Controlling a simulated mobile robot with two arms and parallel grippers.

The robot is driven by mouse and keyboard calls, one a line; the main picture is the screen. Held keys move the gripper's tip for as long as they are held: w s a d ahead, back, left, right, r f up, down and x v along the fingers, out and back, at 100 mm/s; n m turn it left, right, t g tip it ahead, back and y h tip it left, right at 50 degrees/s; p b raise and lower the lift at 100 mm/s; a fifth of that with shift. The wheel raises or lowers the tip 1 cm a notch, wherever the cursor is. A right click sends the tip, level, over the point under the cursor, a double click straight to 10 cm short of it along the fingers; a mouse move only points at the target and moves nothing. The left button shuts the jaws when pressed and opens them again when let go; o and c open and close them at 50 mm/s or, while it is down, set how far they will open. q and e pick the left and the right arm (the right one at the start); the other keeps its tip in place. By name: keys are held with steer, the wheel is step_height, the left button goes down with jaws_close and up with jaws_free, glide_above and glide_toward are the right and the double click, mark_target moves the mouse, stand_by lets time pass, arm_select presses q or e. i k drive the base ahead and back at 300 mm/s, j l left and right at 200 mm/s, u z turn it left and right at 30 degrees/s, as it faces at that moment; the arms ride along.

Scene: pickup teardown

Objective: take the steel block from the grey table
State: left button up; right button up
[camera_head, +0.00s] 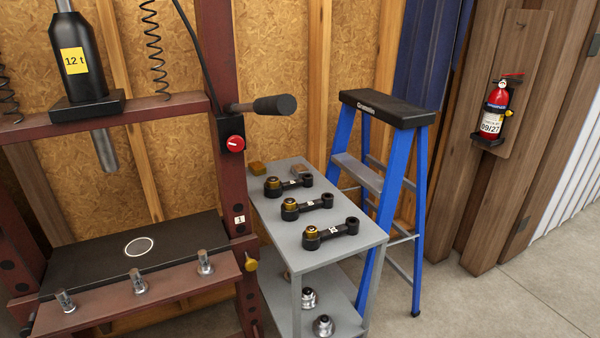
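The grey table (270,211) stands right of the red press frame. Near its far edge lies a small grey-brown block (300,171), which looks like the steel block; its lower front is partly hidden behind the nearest black link. A small brass-coloured block (257,168) lies at the far left corner of the table. Neither of my grippers is in view.
Three black links (331,232) with brass bushings lie in a row on the table. Metal parts (323,325) sit on its lower shelf. A press lever (272,105) sticks out above the table's far left. A blue stepladder (420,190) stands close on the right; open floor lies beyond.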

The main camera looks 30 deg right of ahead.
mark_target(298, 170)
steer(key=u, duration=0.35)
steer(key=l+u, duration=1.05)
steer(key=k+l+u, duration=0.1)
steer(key=l, duration=0.35)
steer(key=k+l+u, duration=0.1)
steer(key=l, duration=0.35)
steer(key=k+l+u, duration=0.1)
steer(key=k+l, duration=0.15)
steer(key=l, duration=0.2)
steer(key=k+l+u, duration=0.1)
steer(key=l, duration=0.35)
steer(key=k+l+u, duration=0.1)
steer(key=k+l, duration=0.15)
steer(key=l, duration=0.15)
steer(key=k+l+u, duration=0.1)
steer(key=k+l, duration=0.15)
steer(key=l, duration=0.15)
